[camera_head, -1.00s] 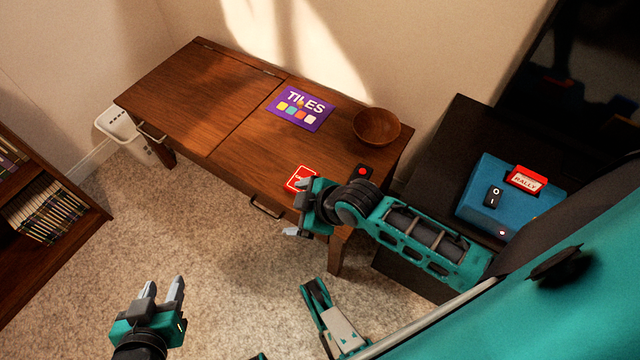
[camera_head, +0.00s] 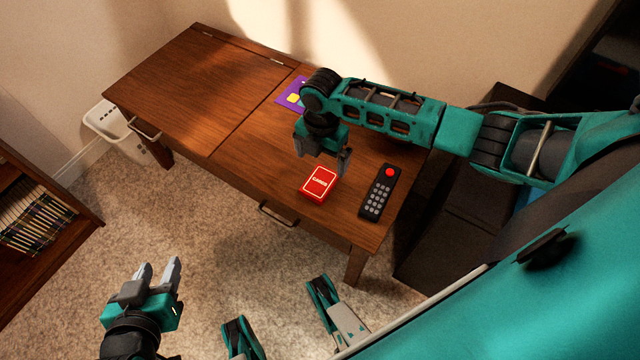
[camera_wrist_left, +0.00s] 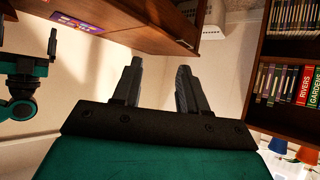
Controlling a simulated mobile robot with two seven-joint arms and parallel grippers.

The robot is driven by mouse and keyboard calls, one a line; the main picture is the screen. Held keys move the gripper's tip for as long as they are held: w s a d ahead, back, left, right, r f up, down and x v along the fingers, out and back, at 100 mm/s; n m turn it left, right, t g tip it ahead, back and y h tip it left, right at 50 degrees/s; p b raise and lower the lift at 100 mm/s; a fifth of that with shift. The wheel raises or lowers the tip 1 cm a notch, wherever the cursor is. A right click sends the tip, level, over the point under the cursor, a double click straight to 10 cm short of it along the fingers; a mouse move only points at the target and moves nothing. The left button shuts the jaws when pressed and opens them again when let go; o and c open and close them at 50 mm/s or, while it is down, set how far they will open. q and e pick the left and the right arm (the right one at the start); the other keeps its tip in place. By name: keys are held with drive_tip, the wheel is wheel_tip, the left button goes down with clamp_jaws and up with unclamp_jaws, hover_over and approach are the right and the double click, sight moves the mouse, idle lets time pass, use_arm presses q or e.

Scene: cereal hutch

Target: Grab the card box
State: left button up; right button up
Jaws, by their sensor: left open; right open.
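The red card box (camera_head: 319,184) lies flat on the wooden table (camera_head: 190,85), near its front edge. My right gripper (camera_head: 322,160) is open above the table, just behind the card box, with its fingers pointing down. No contact with the box can be made out. My left gripper (camera_head: 158,272) is open and empty, over the carpet in front of the table. Its two fingers also show in the left wrist view (camera_wrist_left: 158,88), with nothing between them.
A black remote (camera_head: 377,191) lies right of the card box. A purple tile box (camera_head: 291,93) is partly hidden behind my right arm.

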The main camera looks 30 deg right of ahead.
drive_tip(key=b, duration=0.1)
hover_over(321, 180)
wheel_tip(321, 180, down, 4)
drive_tip(key=shift+f, duration=0.1)
wheel_tip(321, 180, down, 4)
drive_tip(key=shift+r+b, duration=0.1)
drive_tip(key=shift+b, duration=1.1)
drive_tip(key=shift+f, duration=0.5)
drive_tip(key=c, duration=1.1)
drive_tip(key=shift+c, duration=0.4)
drive_tip(key=shift+r, duration=0.2)
